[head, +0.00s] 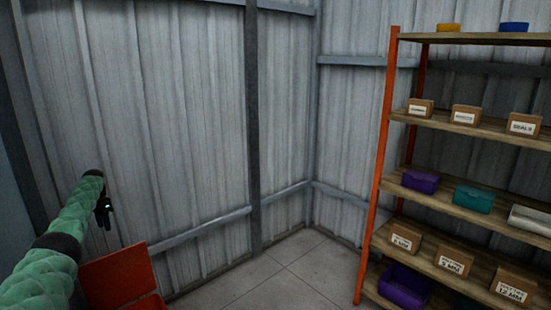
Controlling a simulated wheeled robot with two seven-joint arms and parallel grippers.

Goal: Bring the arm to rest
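My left arm, in a green sleeve, comes in from the left edge of the head view. My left gripper (105,211) is small and dark at the end of this arm, in front of the corrugated wall. I cannot tell whether its fingers are open or shut, and I see nothing held in it. My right arm and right gripper are not in the head view.
A shelf rack (384,130) with orange posts stands at the right, holding labelled cardboard boxes (466,115) and coloured bins (474,199). An orange panel (118,277) is below my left arm. The tiled floor (285,280) between them is clear.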

